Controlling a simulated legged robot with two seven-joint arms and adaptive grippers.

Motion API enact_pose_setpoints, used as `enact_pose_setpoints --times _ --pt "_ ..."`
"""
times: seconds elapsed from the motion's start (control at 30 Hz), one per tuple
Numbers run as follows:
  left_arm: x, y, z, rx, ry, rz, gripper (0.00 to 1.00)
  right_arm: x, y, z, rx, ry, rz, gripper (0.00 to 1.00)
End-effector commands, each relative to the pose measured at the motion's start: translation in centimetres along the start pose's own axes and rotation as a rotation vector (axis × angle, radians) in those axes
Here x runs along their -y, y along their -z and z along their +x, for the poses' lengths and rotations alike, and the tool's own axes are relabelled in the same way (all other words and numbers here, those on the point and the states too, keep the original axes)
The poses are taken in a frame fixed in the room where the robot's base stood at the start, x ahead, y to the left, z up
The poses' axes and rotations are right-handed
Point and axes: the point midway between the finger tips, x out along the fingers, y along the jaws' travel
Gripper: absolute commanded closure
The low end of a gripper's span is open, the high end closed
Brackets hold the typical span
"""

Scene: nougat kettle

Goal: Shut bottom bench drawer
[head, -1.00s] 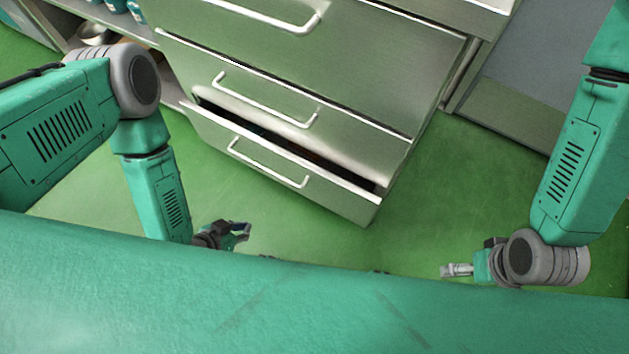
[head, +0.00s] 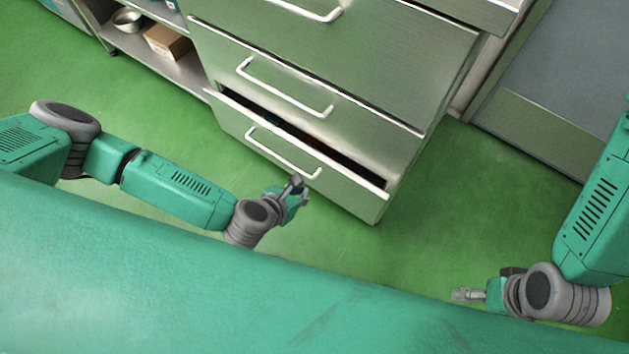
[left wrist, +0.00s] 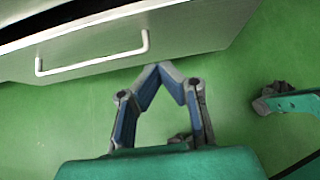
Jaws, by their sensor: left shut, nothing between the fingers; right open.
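The bottom drawer (head: 300,170) of the steel bench stands partly open, with a dark gap along its top edge. Its white bar handle (head: 281,157) is on the front. My left gripper (head: 299,187) is shut and empty, just in front of the drawer near the handle's right end. In the left wrist view its fingertips (left wrist: 163,68) meet below the drawer front (left wrist: 180,35), right of the handle (left wrist: 92,62). I cannot tell whether they touch the drawer. My right gripper (head: 458,295) is open and empty, away from the drawer at the right.
The drawers above (head: 330,60) are shut. A shelf at the upper left holds a metal bowl (head: 127,19) and a cardboard box (head: 167,42). A grey door panel (head: 545,90) stands at the right. The green floor (head: 420,220) is clear around the bench.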

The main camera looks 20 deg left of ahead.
Motion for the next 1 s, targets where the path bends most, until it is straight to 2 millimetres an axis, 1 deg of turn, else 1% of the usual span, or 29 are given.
enact_pose_setpoints --times 0.17,0.4,0.47,0.5,0.7,0.83,1.0 --pt "0.1 0.2 3.3 0.001 -0.002 0.003 1.0 0.0 -0.1 1.4 0.0 0.0 0.0 0.24" --pt "0.1 0.3 8.5 0.002 0.0 0.006 1.0 0.0 -0.2 3.5 0.0 0.0 0.0 0.24" --pt "0.1 0.3 9.7 0.002 0.0 0.006 1.0 0.0 -0.2 4.0 0.0 0.0 0.0 0.24" --pt "0.1 -0.4 10.2 0.003 0.0 0.004 1.0 0.0 -0.2 4.1 0.0 0.0 0.0 0.24" --pt "0.1 -2.1 11.8 0.001 0.0 0.006 1.0 0.0 -0.2 4.7 0.0 0.0 0.0 0.24" --pt "0.1 -2.6 12.1 0.001 0.001 0.006 1.0 0.0 -0.2 4.8 0.0 0.0 0.0 0.24" --pt "0.1 -2.7 12.2 0.001 0.001 0.006 1.0 0.0 -0.2 4.8 0.0 0.0 0.0 0.24"
